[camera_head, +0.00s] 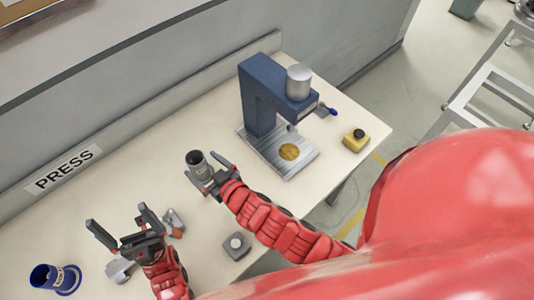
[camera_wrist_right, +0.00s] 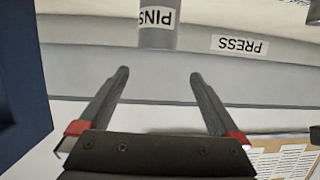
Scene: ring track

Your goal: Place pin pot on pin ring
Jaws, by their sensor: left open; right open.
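The pin pot (camera_head: 197,160) is a grey cylinder with a dark open top, near the middle of the table in the head view. In the right wrist view the pot (camera_wrist_right: 158,36) shows an upside-down PINS label, just beyond the fingertips. My right gripper (camera_head: 203,167) is open, its fingers to either side of the pot; in the wrist view the gripper (camera_wrist_right: 160,76) has an empty gap. My left gripper (camera_head: 116,214) is open and empty, far from the pot. I cannot make out a pin ring; the pot's foot is hidden in the head view.
A blue press (camera_head: 258,98) with a metal base stands right of the pot. A blue labelled pot (camera_head: 45,276) with a blue ring at its foot is at the lower left. A grey block (camera_head: 237,245), a red-grey item (camera_head: 174,222) and a yellow button box (camera_head: 355,139) lie around.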

